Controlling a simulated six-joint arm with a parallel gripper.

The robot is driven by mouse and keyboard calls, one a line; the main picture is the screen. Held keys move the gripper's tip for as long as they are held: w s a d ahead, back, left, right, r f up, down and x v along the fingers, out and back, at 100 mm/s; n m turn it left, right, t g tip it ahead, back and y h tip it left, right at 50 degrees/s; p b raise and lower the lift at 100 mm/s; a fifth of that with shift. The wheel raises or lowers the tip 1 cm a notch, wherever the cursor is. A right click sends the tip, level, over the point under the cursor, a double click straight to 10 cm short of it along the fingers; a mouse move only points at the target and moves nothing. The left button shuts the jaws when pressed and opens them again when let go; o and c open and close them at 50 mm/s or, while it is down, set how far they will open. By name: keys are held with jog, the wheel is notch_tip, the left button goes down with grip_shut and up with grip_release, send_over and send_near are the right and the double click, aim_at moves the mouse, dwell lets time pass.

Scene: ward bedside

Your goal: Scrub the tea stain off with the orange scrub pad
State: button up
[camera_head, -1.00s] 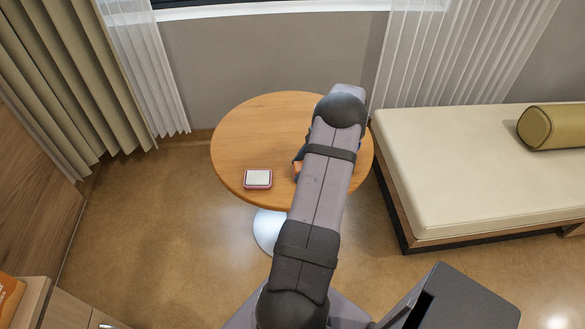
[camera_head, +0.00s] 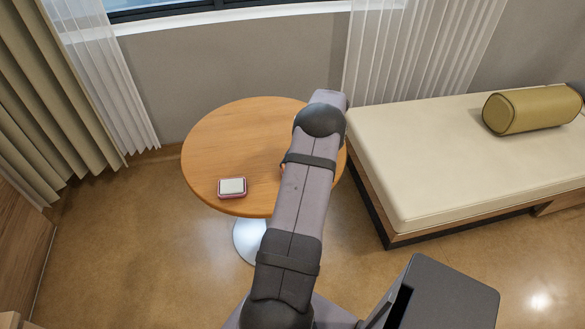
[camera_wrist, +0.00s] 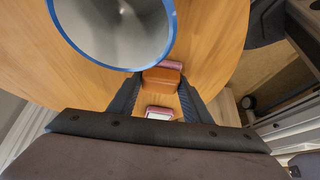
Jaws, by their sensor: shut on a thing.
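The orange scrub pad (camera_wrist: 162,81) sits between the fingertips of my gripper (camera_wrist: 161,88) in the wrist view, and the gripper is shut on it. A pink strip (camera_wrist: 168,65) shows along the pad's far side; I cannot tell whether it is part of the pad. In the head view my arm covers the gripper and nearly all of the pad. I see no tea stain in either view; the arm hides part of the round wooden table (camera_head: 222,140).
A white-topped box with a red-pink edge (camera_head: 232,187) lies near the table's front left edge. A large blue-rimmed grey round vessel (camera_wrist: 118,25) fills the top of the wrist view. A cream daybed (camera_head: 430,160) with an olive bolster (camera_head: 530,111) stands right.

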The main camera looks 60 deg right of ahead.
jog(key=shift+w+a+b, duration=0.35)
jog(key=shift+w+a, duration=2.9)
jog(key=shift+a, duration=0.1)
notch_tip(320, 180, up, 2)
jog(key=shift+r+p, duration=0.25)
jog(key=shift+p, duration=0.3)
notch_tip(320, 180, up, 6)
jog(key=p, duration=0.3)
jog(key=shift+f, duration=0.2)
